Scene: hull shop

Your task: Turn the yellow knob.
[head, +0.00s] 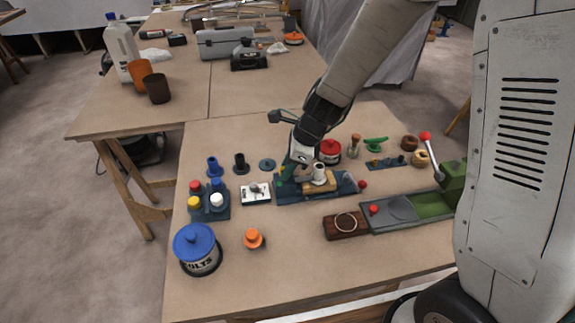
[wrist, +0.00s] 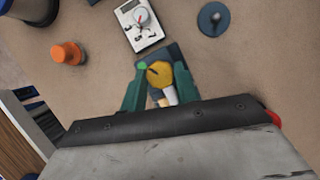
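The yellow knob (wrist: 159,74) shows in the wrist view on the dark blue base. My gripper (wrist: 160,80) has green fingers, one on each side of the knob, with the knob between them. The fingers look very close to the knob's sides, but I cannot tell if they touch it. In the head view my gripper (head: 289,170) points down over the left part of the blue base (head: 318,195) and hides the knob there. A tan block with a pale cylinder (head: 319,172) stands on the same base, right of my gripper.
A white meter box (head: 256,193) lies left of the base. A caddy (head: 209,206) with coloured caps, a blue-lidded can (head: 196,248) and an orange knob piece (head: 254,238) are further left. A green-grey machine (head: 405,210) and wooden block (head: 345,225) stand right. The front middle is bare.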

